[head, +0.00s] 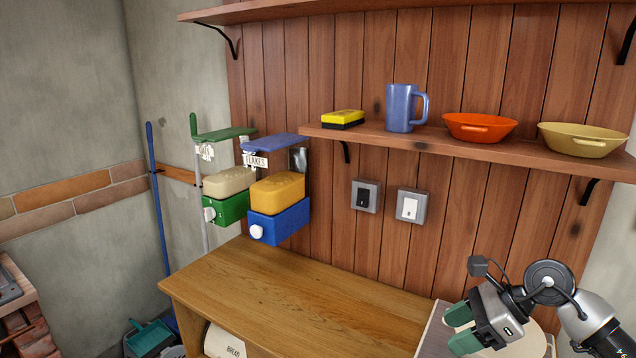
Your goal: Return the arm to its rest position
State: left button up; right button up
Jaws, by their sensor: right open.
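My right gripper (461,328) is at the lower right of the head view, at the end of my right arm, which comes in from the right edge. Its green-padded fingers point left and are apart, with nothing seen between them. It is over or in front of the right end of the wooden counter (270,292); the exact height is hard to tell. My left gripper is not in view.
A wall shelf (480,150) holds a yellow-black sponge (343,119), blue mug (404,108), orange bowl (480,127) and yellow bowl (583,139). Green (228,208) and blue (280,222) dispensers hang left. Two switches (365,196) (412,205) are on the planks. The counter's middle is clear.

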jog(key=s+a+r+m+t+y, duration=0.2)
jog(key=a+r+m+t+y, duration=0.2)
jog(key=a+m+t+y, duration=0.7)
jog(key=s+d+f+m+t+h, duration=0.2)
jog(key=s+d+f+m+h, duration=0.3)
jog(key=m+h, duration=0.75)
jog(key=d+f+m+t+h, duration=0.1)
jog(key=d+f+m+h, duration=0.5)
jog(key=m, duration=1.2)
jog(key=s+a+f+m+g+h, duration=0.15)
jog(key=s+f+m+g, duration=0.25)
jog(key=s+f+g, duration=0.45)
jog(key=s+a+f+m+g, duration=0.2)
jog(key=s+f+m+g, duration=0.25)
jog(key=s, duration=0.75)
notch_tip(320, 180, down, 26)
jog(key=s+f+n, duration=0.1)
jog(key=s+d+f+g, duration=0.2)
jog(key=s+d+f, duration=0.1)
jog(key=s+f, duration=1.2)
jog(key=shift+s+f, duration=0.2)
jog(key=shift+s, duration=0.4)
